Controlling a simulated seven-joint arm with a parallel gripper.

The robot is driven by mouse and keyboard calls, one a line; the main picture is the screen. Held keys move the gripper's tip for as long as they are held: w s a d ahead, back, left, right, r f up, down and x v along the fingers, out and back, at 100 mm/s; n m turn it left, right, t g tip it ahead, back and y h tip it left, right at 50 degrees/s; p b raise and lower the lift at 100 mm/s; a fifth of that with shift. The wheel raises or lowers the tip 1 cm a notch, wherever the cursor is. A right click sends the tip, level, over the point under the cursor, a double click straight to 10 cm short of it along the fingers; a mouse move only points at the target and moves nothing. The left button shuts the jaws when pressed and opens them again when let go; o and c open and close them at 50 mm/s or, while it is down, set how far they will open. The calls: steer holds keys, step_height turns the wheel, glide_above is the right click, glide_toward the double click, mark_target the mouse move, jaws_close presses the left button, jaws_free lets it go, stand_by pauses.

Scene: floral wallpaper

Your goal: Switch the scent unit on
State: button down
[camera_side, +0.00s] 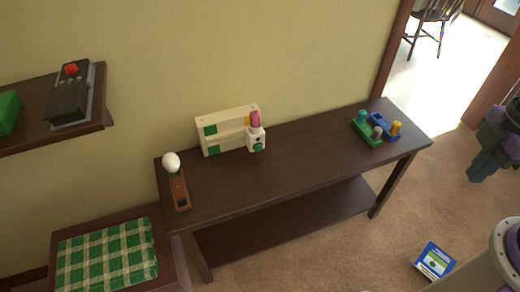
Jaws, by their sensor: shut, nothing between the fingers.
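My gripper (476,175) is at the right edge of the side view, far to the right of the unit and beyond the table's right end. It is shut and empty, pointing down. Part of my arm is cut off by the frame.
The cream and green box (222,131) touches or nearly touches the unit. A wooden stand with a white egg-like top (171,162) is at the table's left. Coloured pegs on blocks (375,128) stand at its right. A black device with a red button (70,92) sits on a shelf.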

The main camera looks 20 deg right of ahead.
mark_target(259, 149)
stand_by(0.9)
steer(key=w+a+f+m+t+y, duration=0.1)
steer(key=w+a+f+y, duration=0.1)
steer(key=w+a+f, duration=0.7)
steer(key=w+a+f+m+t+y, duration=0.15)
steer(key=w+a+f, duration=0.25)
steer(key=w+a, duration=0.85)
steer(key=w+f+t, duration=0.2)
steer(key=w+f, duration=0.2)
steer(key=f, duration=0.3)
steer(key=w+a+f+m+t, duration=0.1)
steer(key=w+f+t, duration=0.1)
steer(key=w+f, duration=0.2)
steer(key=w+f+m+t+h, duration=0.1)
steer(key=w+f, duration=0.3)
steer(key=f, duration=0.6)
steer(key=shift+w+a+m+t, duration=0.15)
steer(key=shift+a+m+t, duration=0.15)
steer(key=shift+t, duration=0.35)
steer(key=shift+w, duration=0.15)
steer(key=shift+w, duration=4.3)
steer(key=shift+w, duration=0.15)
